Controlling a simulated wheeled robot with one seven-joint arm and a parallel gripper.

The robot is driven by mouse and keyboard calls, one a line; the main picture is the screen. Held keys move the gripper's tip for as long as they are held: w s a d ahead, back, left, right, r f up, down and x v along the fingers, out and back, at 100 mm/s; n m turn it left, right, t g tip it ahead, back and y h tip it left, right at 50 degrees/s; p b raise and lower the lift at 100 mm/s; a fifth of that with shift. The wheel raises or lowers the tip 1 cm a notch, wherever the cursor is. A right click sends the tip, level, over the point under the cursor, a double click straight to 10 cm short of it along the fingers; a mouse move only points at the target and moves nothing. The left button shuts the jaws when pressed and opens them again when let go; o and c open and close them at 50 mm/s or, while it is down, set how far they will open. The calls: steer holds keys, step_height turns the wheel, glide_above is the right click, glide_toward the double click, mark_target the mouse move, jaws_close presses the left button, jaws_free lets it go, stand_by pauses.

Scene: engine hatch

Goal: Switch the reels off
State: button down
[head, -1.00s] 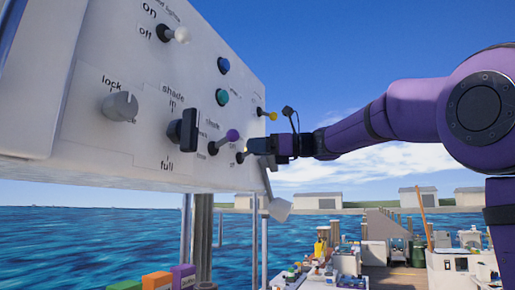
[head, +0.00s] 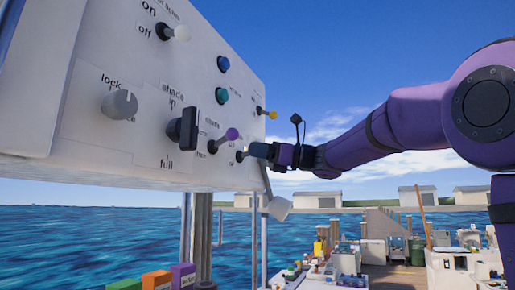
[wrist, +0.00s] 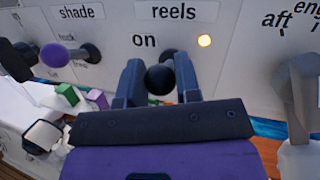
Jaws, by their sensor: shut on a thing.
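The reels switch is a lever with a black ball knob (wrist: 160,79), under the label "reels" on the white panel (wrist: 120,12). The word "on" is printed to the left of it. My gripper (wrist: 159,82) has one finger on each side of the knob and is shut on the lever.
A purple-knobbed shade lever (head: 231,134) is close on the left. A yellow-knobbed lever (head: 271,114) is above my gripper. In the wrist view a grey lever (wrist: 300,85) stands at the right, by "aft". Open air lies right of the panel.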

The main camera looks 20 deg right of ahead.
step_height(320, 180, down, 2)
steer(key=n+y, duration=0.1)
steer(key=y, duration=0.2)
steer(key=shift+t, duration=0.4)
steer(key=shift+w+a+f+n+y, duration=0.1)
steer(key=shift+f+n+y, duration=0.45)
steer(key=shift+y, duration=0.45)
steer(key=shift+f+n+y, duration=0.3)
steer(key=shift+n+y, duration=0.45)
steer(key=shift+y, duration=0.25)
steer(key=shift+f+y, duration=0.1)
steer(key=shift+y, duration=0.2)
steer(key=c, duration=0.8)
jaws_free()
steer(key=v, duration=1)
steer(key=shift+d+f, duration=0.25)
